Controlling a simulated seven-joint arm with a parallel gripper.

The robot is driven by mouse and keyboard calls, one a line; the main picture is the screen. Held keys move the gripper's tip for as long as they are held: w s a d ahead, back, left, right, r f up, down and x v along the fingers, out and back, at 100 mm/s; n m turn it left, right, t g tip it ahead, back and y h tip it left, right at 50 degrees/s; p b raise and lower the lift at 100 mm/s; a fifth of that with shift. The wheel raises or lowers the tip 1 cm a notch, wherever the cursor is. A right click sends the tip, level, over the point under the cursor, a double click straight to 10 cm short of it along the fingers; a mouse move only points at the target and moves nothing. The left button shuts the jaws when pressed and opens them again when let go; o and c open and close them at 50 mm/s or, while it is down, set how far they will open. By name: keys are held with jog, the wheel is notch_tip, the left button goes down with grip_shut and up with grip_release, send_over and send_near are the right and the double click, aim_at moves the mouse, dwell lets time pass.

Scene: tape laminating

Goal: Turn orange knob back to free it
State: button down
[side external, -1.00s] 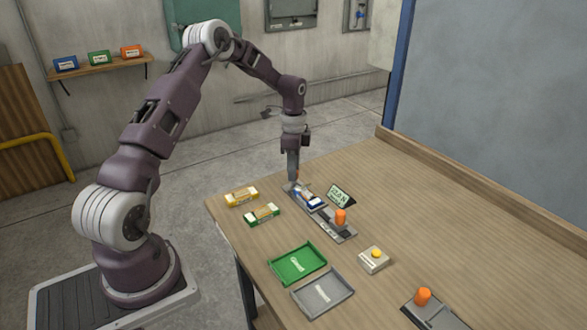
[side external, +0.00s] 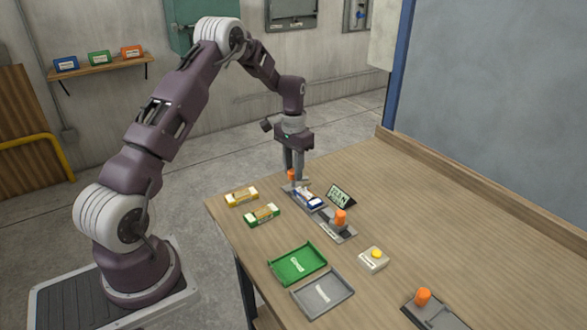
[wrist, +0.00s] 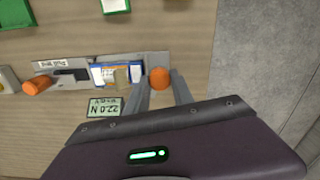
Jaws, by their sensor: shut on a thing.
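My gripper (side external: 294,170) is at the far end of the grey fixture (side external: 347,235), with its fingers pointing down. It is shut on an orange knob (side external: 291,175), with a finger on either side. The wrist view shows this knob (wrist: 159,78) between the fingers, at the end of the fixture. A blue and white cartridge (side external: 308,199) lies in the fixture beside the knob. A second orange knob (side external: 340,217) stands upright at the fixture's near end; it also shows in the wrist view (wrist: 36,85).
A small display (side external: 341,196) stands behind the fixture. Yellow (side external: 241,197) and green (side external: 262,215) cartridges lie to the left. A green tray (side external: 297,264), grey tray (side external: 322,293), yellow-button box (side external: 373,260) and another orange-knobbed device (side external: 423,297) are nearer. The table's right side is clear.

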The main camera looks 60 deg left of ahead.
aim_at(293, 171)
jog(key=shift+r+n, duration=0.1)
jog(key=shift+n, duration=2.2)
jog(key=c, duration=1.1)
grip_release()
notch_tip(293, 171, up, 7)
